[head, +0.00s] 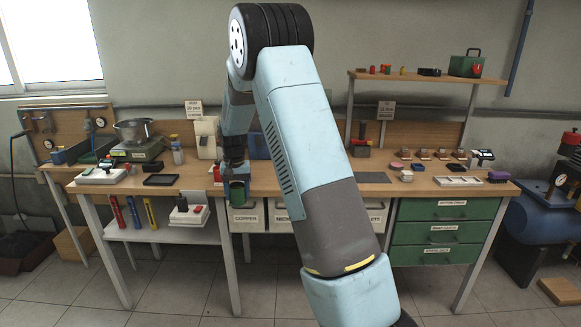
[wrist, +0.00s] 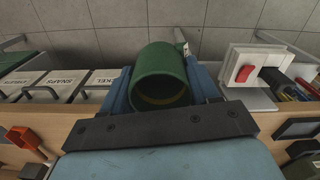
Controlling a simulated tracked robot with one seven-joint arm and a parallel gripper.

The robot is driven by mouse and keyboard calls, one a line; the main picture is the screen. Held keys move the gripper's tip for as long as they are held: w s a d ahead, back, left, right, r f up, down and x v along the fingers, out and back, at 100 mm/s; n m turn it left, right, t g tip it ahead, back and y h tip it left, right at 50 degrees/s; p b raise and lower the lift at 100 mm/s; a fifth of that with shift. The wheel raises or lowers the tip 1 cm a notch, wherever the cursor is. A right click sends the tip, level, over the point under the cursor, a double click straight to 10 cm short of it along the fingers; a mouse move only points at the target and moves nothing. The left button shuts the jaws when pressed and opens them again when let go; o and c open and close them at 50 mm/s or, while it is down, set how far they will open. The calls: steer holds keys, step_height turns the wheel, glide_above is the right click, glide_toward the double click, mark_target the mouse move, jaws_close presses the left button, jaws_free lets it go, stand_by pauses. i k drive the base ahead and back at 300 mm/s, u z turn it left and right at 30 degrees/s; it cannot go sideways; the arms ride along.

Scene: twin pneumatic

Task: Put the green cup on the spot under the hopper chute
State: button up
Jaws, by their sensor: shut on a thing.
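The green cup (wrist: 160,75) is held between the two blue fingers of my gripper (wrist: 163,95) in the wrist view, its open mouth toward the camera. The inside that shows looks empty apart from a yellowish band. In the head view the cup (head: 238,192) is at the bench's front edge, left of centre, under my gripper (head: 236,176). It appears clear of the bench top, in front of the labelled bins. I cannot make out the hopper chute or its spot for certain; my arm hides the middle of the bench.
The wooden bench (head: 330,188) carries a scale with a metal bowl (head: 133,130), a black tray (head: 161,180) and a dark flat plate (head: 374,177). A white box with a red switch (wrist: 245,72) is right of the cup in the wrist view. Labelled bins (wrist: 60,84) are left.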

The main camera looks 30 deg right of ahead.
mark_target(259, 167)
steer(key=z, duration=0.3)
steer(key=i, duration=1)
steer(key=z, duration=0.1)
